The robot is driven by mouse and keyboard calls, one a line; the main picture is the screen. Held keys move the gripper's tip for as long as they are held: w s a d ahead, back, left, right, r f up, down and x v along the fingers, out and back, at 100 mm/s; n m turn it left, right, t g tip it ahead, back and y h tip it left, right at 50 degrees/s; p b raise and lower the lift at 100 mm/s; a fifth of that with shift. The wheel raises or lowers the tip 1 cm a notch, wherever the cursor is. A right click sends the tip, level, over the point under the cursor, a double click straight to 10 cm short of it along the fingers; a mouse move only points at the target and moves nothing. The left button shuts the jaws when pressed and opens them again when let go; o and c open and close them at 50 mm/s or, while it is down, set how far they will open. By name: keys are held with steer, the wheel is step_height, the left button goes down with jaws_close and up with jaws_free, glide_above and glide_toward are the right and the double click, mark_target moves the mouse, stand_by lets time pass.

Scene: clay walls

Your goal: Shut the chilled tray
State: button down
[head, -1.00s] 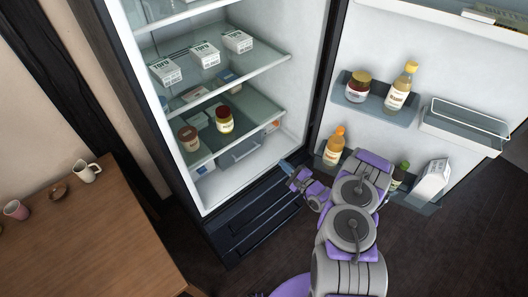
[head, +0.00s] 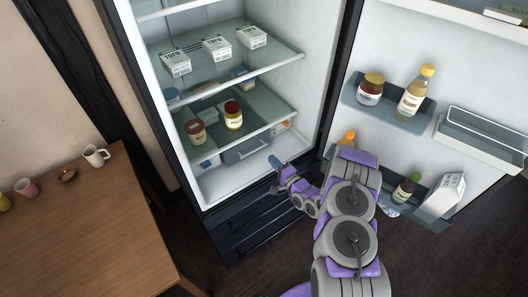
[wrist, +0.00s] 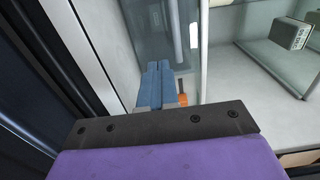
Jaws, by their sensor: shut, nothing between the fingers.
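The chilled tray (head: 247,149) is a grey, see-through drawer with a handle bar on its front, low in the open fridge under the lower glass shelf. How far it stands out is hard to tell. My gripper (head: 276,163) is at the fridge's bottom front opening, just right of and a little below the tray's front in the head view, with an apparent gap. In the wrist view its blue fingers (wrist: 155,80) are together and empty, pointing into the fridge.
Jars (head: 233,115) stand on the lower glass shelf and tofu boxes (head: 217,48) on the shelf above. The open fridge door (head: 420,60), with bottles in its racks, is at right. A wooden table (head: 75,220) with mugs is at left. Dark closed drawers (head: 265,225) lie below.

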mark_target(258, 145)
steer(key=x, duration=0.3)
steer(key=b+x, duration=0.1)
steer(key=x, duration=0.2)
steer(key=shift+a+b, duration=0.3)
steer(key=shift+a, duration=0.1)
steer(key=shift+w+a+r, duration=0.1)
steer(key=shift+w, duration=0.55)
steer(key=shift+a, duration=0.2)
